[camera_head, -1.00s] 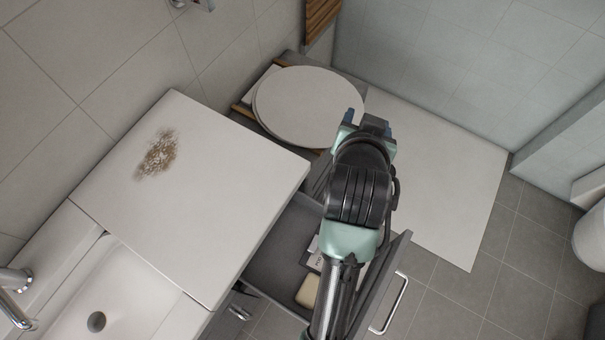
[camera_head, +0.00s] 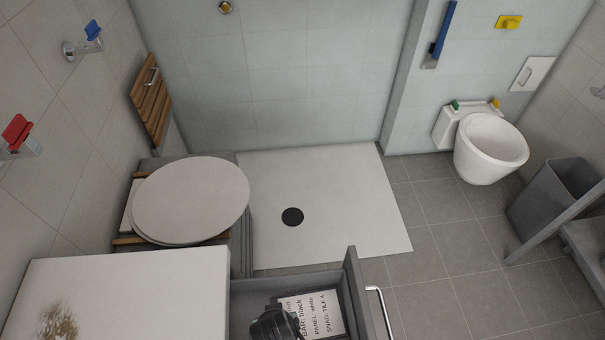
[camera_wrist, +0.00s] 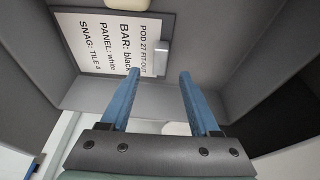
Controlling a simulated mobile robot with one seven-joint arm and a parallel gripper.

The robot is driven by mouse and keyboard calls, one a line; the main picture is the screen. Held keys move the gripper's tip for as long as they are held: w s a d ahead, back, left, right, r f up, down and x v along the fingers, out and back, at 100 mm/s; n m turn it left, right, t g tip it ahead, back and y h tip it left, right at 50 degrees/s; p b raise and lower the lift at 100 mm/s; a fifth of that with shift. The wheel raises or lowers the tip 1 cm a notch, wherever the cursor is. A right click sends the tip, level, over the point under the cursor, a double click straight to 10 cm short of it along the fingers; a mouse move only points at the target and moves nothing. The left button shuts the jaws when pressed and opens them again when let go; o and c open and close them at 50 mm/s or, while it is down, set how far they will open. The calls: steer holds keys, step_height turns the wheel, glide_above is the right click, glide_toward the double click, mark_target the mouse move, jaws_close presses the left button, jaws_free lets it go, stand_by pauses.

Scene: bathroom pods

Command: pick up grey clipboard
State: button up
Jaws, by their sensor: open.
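The clipboard lies in the open drawer (camera_head: 240,317), and its white sheet (camera_head: 311,314) carries black printed text. The arm's dark end covers its left part in the head view. In the wrist view the clipboard's sheet (camera_wrist: 112,42) is at upper left, with a grey clip (camera_wrist: 156,58) at its right edge. My gripper (camera_wrist: 160,78) is open and empty, its two blue fingers apart. The fingertips appear just below the clip in the picture; the height gap cannot be told. The fingers are hidden in the head view.
The drawer front (camera_head: 357,290) with its metal handle (camera_head: 380,312) stands on the right. The white counter (camera_head: 130,290) is on the left. A round white lid (camera_head: 190,200) sits behind. A cream block (camera_wrist: 128,4) lies in the drawer.

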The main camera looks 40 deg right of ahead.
steer(key=shift+b+x, duration=0.35)
steer(key=shift+x, duration=2.35)
steer(key=shift+s, duration=0.15)
jaws_close()
